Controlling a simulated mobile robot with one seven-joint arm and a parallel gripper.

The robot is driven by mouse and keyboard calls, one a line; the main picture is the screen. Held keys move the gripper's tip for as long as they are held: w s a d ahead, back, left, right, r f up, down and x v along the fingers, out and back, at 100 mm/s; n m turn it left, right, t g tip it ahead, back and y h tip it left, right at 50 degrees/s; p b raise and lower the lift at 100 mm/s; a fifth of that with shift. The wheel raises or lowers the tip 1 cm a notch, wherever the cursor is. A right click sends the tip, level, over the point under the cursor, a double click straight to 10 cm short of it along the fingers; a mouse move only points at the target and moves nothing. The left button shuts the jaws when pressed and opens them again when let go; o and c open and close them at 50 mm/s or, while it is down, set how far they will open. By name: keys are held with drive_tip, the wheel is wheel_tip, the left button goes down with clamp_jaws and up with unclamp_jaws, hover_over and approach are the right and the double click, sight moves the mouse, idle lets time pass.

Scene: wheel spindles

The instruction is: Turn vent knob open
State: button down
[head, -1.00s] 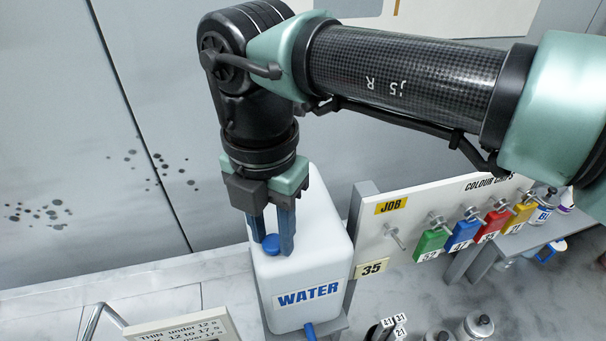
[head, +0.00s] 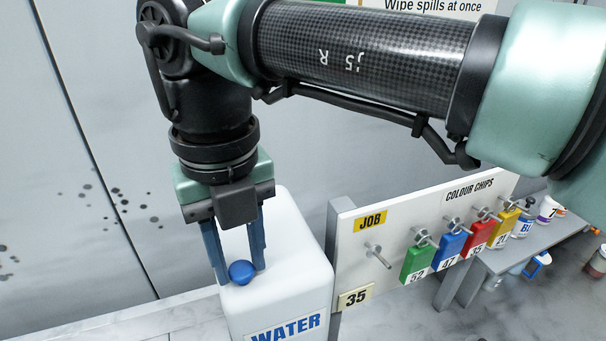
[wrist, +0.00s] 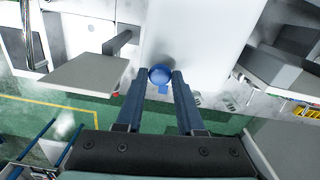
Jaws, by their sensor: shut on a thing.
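The vent knob is a round blue knob (head: 241,271) on top of the white water container (head: 290,255), which has a "WATER" label on its front. My gripper (head: 240,276) points down from above, with one blue finger on each side of the knob. In the wrist view the knob (wrist: 160,74) sits between the tips of my gripper (wrist: 161,76), and the fingers are shut on it. A small blue part shows just below the knob in the wrist view. Any mark of the knob's turn angle is too small to tell.
A board (head: 400,235) with "JOB" and "COLOUR CHIPS" labels stands right of the container. Green (head: 417,263), blue (head: 449,246), red (head: 477,235) and yellow (head: 503,227) chips hang on its pegs. A grey wall stands behind.

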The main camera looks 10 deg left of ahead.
sight(241, 268)
drive_tip(key=n, duration=0.3)
drive_tip(key=shift+n+b, duration=0.3)
drive_tip(key=shift+b, duration=0.1)
drive_tip(key=shift+n, duration=1.9)
drive_tip(key=c, duration=0.6)
unclamp_jaws()
drive_tip(key=shift+o, duration=0.2)
drive_tip(key=shift+r, duration=0.1)
wheel_tip(241, 268, up, 13)
drive_tip(key=p, duration=0.9)
drive_tip(key=shift+p, duration=0.3)
